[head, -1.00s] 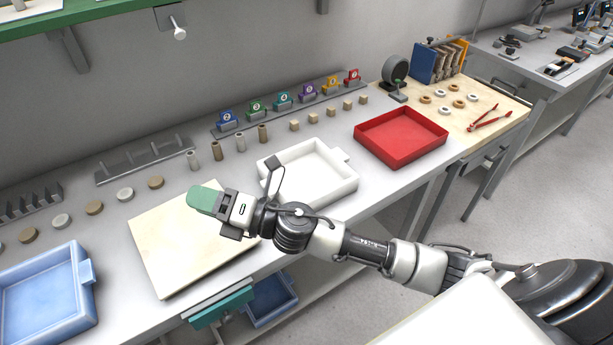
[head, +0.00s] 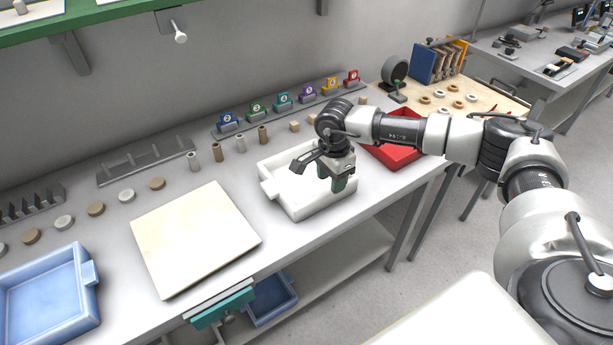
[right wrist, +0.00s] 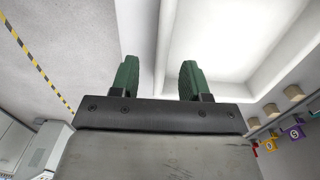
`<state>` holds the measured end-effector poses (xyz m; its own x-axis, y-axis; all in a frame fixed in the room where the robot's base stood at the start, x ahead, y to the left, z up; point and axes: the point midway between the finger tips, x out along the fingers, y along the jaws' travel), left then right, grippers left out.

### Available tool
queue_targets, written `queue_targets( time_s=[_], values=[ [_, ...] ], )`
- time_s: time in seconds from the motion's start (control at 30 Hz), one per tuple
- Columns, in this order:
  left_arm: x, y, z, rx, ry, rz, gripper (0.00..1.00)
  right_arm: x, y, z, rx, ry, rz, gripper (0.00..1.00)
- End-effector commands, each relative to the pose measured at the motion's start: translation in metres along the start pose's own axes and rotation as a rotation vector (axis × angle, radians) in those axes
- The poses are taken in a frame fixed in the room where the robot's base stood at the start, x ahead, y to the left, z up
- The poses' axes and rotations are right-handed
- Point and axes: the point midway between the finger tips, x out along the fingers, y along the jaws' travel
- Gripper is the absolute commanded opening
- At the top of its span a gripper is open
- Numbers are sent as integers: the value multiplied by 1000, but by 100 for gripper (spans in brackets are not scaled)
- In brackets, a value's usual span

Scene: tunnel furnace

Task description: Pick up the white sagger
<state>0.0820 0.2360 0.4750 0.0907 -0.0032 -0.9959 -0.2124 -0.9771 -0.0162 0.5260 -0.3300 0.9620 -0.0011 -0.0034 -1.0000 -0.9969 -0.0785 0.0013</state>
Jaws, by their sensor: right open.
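The white sagger (head: 312,206) is a shallow square tray on the bench, right of the pale board; it also fills the upper right of the right wrist view (right wrist: 225,40). My right gripper (head: 332,178) is over its front right part, pointing down and open. In the right wrist view, the two green fingers (right wrist: 158,80) stand apart, with a sagger wall appearing between them. I cannot tell whether either finger touches it. The arm hides the sagger's back right part. My left gripper is out of view.
A red tray (head: 397,158) stands close to the right, partly behind my arm. The pale board (head: 195,238) lies left, with a blue tray (head: 45,300) beyond it. Small cylinders and blocks line the back, before a rail of numbered tags (head: 284,108).

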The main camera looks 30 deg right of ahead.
Motion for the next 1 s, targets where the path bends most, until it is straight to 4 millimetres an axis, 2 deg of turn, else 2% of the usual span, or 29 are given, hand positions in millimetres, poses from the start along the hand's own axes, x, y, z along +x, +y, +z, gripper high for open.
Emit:
queue_targets(
  time_s=[0.23,0.37,0.5,0.77,0.83,1.0],
  values=[
    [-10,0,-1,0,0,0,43,19,-1,3,0,-2,2,46],
    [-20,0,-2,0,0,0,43,38,-4,8,-1,-2,3,46],
    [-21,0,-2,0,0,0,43,57,-4,7,0,-3,1,46],
    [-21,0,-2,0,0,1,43,62,-4,7,0,-3,-1,46],
    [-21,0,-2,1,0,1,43,62,-4,7,0,-3,-1,40],
    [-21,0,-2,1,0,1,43,62,-4,7,0,-3,-1,14]
  ],
)
